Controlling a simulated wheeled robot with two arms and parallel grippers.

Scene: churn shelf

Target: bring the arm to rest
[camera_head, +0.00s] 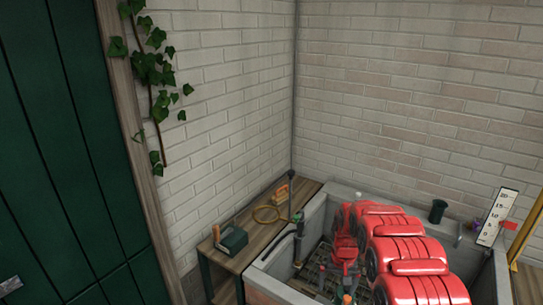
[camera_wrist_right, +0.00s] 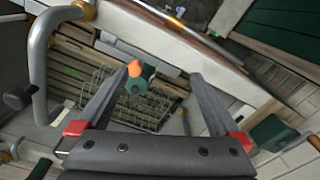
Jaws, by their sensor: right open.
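My right arm (camera_head: 395,245), with red shells, reaches over the grey stone trough (camera_head: 262,281) in the head view. My right gripper (camera_head: 336,280) hangs low over the trough's inside, partly hidden by the arm. In the right wrist view the gripper (camera_wrist_right: 158,82) has its two dark fingers wide apart. A green thing with an orange tip (camera_wrist_right: 135,74) shows beyond and between the fingers; I cannot tell how far away it is. Nothing appears held. My left gripper is not in view.
A wooden shelf (camera_head: 256,236) left of the trough holds a green box (camera_head: 232,240), a yellow ring (camera_head: 268,214) and an orange block (camera_head: 281,193). A wire rack (camera_wrist_right: 140,108) lies in the trough. A dark cup (camera_head: 437,211) and a white scale (camera_head: 497,216) stand at the rear right.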

